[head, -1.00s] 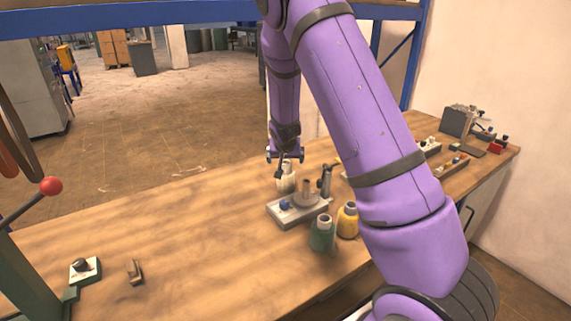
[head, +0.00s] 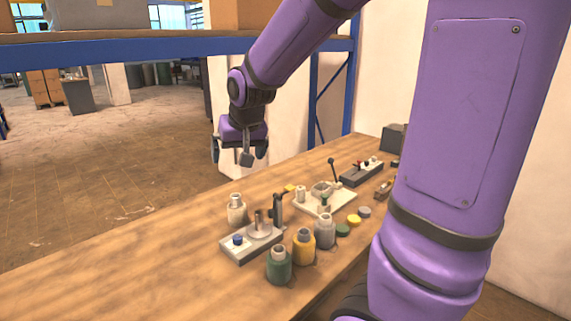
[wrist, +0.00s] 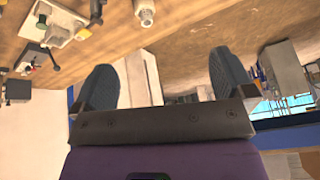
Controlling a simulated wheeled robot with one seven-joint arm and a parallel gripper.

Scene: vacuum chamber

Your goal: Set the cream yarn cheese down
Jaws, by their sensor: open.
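The cream yarn cheese (head: 237,209) stands upright on the wooden table, left of and behind the grey fixture with a post and blue knob. It touches nothing but the table that I can see. A pale bottle-shaped piece, likely the same cheese, shows at the top edge of the wrist view (wrist: 145,13). My gripper (head: 240,155) is raised above and behind the cheese, apart from it. In the wrist view its two dark pads are wide apart with nothing between them (wrist: 163,75).
The grey fixture (head: 252,243) stands in front of the cheese. Green (head: 278,266), yellow (head: 304,247) and grey (head: 325,232) yarn cheeses stand to the right. A cream plate with a lever (head: 324,199) lies behind them. A blue shelf beam (head: 150,48) crosses behind. The left tabletop is clear.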

